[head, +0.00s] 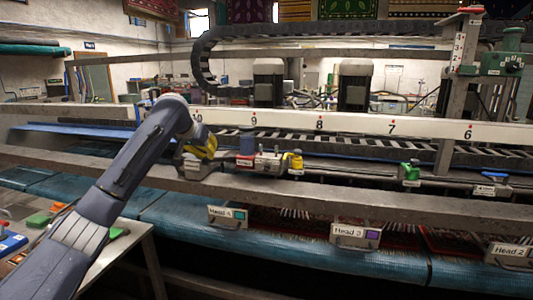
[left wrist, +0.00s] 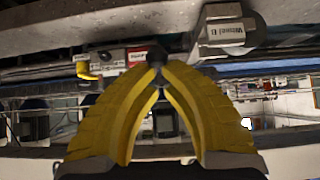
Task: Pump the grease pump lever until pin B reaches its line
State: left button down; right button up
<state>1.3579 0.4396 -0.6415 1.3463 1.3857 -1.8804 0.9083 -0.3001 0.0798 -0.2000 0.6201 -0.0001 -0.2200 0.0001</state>
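My left gripper (head: 208,148) has yellow fingers and is at the grey rail, left of a small unit with a dark cylinder (head: 247,143) and red block (head: 244,161). In the left wrist view my left gripper (left wrist: 160,72) has its fingertips drawn together at a dark round knob (left wrist: 157,54). The knob seems to be the end of the pump lever; most of the lever is hidden. A labelled grey block (left wrist: 228,32) is just beyond, its text unreadable. I cannot make out pin B or its line. My right gripper is not in view.
A yellow valve (head: 295,161) and a green valve (head: 410,171) sit along the same rail. A numbered white beam (head: 350,124) runs behind. Head signs (head: 356,235) hang below the front beam. A table (head: 130,238) stands at lower left.

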pick_arm(q)
jog(key=shift+f, duration=2.05)
jog(key=shift+r, duration=5.05)
